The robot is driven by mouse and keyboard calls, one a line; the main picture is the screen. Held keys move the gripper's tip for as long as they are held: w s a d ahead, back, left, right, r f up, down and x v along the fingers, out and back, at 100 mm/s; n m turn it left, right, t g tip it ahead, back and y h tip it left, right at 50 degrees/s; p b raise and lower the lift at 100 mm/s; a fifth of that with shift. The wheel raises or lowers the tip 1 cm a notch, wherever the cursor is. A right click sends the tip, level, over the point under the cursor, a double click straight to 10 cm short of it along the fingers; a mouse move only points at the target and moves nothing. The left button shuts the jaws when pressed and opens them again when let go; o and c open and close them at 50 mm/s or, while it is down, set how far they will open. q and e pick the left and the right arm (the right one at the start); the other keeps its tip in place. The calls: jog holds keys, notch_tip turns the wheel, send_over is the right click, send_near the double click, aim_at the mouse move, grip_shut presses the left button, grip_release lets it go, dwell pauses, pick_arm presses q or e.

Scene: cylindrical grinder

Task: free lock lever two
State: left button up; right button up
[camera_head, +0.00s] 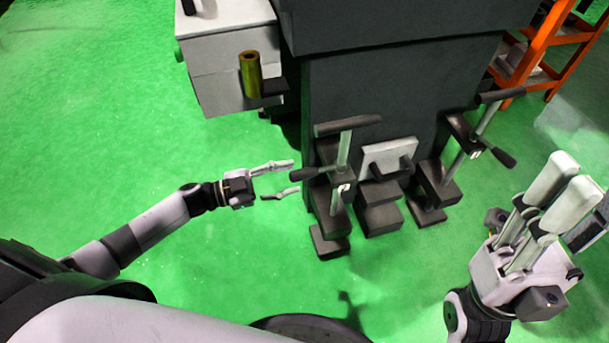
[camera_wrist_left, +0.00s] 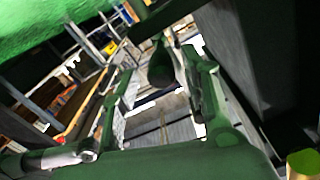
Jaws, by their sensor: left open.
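Two lever assemblies with black handles stand at the dark machine; I cannot tell which is lock lever two. The left lever (camera_head: 342,152) has a grey rod, a top bar and a black knob handle (camera_head: 310,173) pointing left. The right lever (camera_head: 484,120) is similar, with its handle (camera_head: 501,156) pointing down right. My left gripper (camera_head: 283,178) is open, its fingers pointing at the left lever's knob, apparently just short of it. In the left wrist view a dark handle end (camera_wrist_left: 160,70) shows between the open fingers. My right gripper (camera_head: 563,190) is at the right, its fingers close together, with nothing visible between them.
A grey panel with a black handle (camera_head: 388,160) sits between the levers. A white box (camera_head: 230,65) with a brass-coloured cylinder (camera_head: 250,75) is at upper left. An orange rack (camera_head: 537,50) stands at upper right. The green floor at left is clear.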

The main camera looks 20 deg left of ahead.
aim_at(304, 174)
pick_arm(q)
jog(key=shift+b+x, duration=0.4)
jog(key=shift+x, duration=1.95)
grip_shut()
